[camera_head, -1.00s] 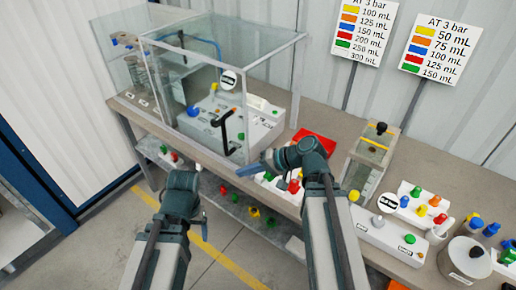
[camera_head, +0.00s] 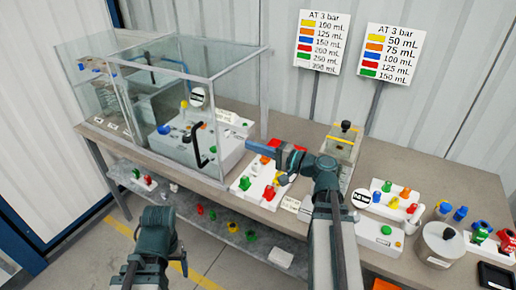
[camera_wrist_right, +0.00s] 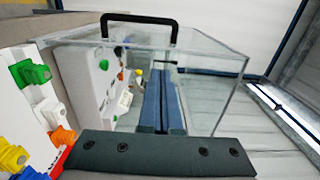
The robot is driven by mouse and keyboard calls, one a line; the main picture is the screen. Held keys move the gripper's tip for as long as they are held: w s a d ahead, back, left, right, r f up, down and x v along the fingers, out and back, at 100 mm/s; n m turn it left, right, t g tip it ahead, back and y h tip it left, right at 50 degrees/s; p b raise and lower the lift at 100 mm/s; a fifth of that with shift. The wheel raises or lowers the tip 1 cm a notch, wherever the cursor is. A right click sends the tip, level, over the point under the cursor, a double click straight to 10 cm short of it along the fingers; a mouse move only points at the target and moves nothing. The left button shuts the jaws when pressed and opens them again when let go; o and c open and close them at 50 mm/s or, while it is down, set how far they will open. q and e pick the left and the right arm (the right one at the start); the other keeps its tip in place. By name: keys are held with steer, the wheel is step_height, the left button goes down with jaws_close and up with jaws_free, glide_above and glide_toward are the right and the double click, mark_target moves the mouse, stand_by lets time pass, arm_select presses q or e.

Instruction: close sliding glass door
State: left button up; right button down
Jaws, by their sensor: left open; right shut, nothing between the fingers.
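The glass enclosure (camera_head: 228,75) stands on the workbench at the left in the head view. A black bar handle (camera_head: 200,147) is on its front glass, near the right end; it also shows at the top of the right wrist view (camera_wrist_right: 140,20). I cannot tell how far the sliding door is open. My right gripper (camera_head: 252,145) is shut and empty, apart from the handle and to its right. Its blue fingers (camera_wrist_right: 162,78) lie together in the wrist view. My left gripper (camera_head: 178,262) is low in front of the bench, away from the glass; its fingers are mostly hidden.
The workbench (camera_head: 440,172) runs to the right, with colored-knob blocks (camera_head: 262,178), a smaller glass box (camera_head: 342,145) and a round white container (camera_head: 440,243). A lower shelf (camera_head: 225,235) holds several colored parts. Two signs (camera_head: 320,45) stand behind. Floor in front is free.

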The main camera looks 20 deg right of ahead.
mark_target(132, 104)
steer(key=x, duration=0.9)
steer(key=shift+w+a, duration=0.2)
steer(key=x, duration=4.6)
steer(key=shift+w+a+r, duration=0.2)
steer(key=shift+w+a, duration=0.05)
steer(key=shift+w, duration=0.1)
